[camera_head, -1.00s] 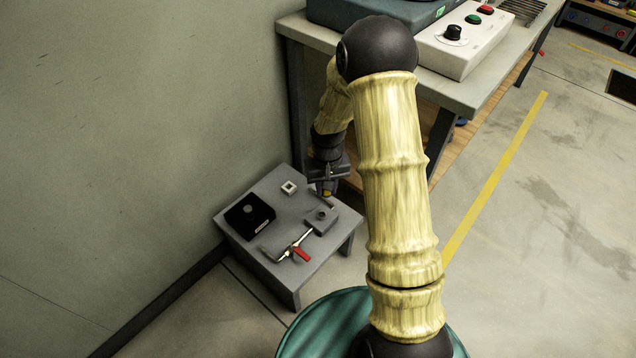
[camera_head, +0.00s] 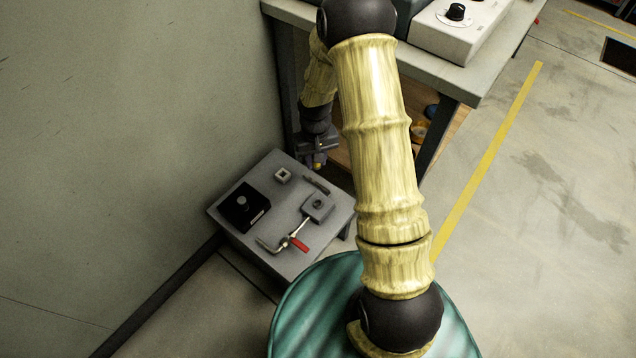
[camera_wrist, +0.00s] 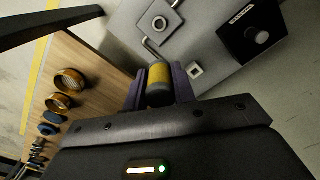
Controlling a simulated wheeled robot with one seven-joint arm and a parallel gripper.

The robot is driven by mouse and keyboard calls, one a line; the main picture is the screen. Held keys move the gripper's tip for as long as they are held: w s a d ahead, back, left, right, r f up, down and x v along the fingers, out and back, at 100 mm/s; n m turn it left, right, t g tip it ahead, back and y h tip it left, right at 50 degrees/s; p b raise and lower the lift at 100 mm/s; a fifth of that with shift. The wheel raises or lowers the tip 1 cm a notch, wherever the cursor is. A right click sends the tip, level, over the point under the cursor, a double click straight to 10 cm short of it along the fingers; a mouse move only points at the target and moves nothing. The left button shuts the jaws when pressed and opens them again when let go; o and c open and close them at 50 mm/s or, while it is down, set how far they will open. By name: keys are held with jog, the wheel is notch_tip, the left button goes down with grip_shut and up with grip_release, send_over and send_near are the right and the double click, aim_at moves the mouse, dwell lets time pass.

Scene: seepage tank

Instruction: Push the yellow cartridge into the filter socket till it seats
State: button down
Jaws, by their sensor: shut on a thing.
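The yellow cartridge (camera_wrist: 159,76) with dark grey ends is held between the two fingers of my gripper (camera_wrist: 158,92), which is shut on it. In the head view my gripper (camera_head: 317,158) and a bit of the cartridge (camera_head: 318,166) show near the back right edge of the low grey table. A grey block with a round opening (camera_head: 318,205), which looks like the filter socket, stands on that table; it also shows at the top of the wrist view (camera_wrist: 173,16). The cartridge is apart from it. The height between them is hard to tell.
A workbench (camera_head: 462,80) stands behind; a wall is left.

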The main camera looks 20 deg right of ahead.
notch_tip(320, 180, down, 10)
jog(key=s+n+p, duration=0.2)
jog(key=n+p, duration=0.2)
jog(key=p, duration=0.3)
jog(key=shift+s+p, duration=0.3)
jog(key=shift+r, duration=0.15)
jog(key=shift+f+b, duration=1.25)
jog(key=shift+f, duration=0.75)
jog(key=shift+a+f+n+b, duration=0.15)
jog(key=shift+f+n+b, duration=0.15)
jog(key=shift+f, duration=0.3)
jog(key=shift+d, duration=0.2)
jog(key=shift+a, duration=0.2)
jog(key=shift+d, duration=0.1)
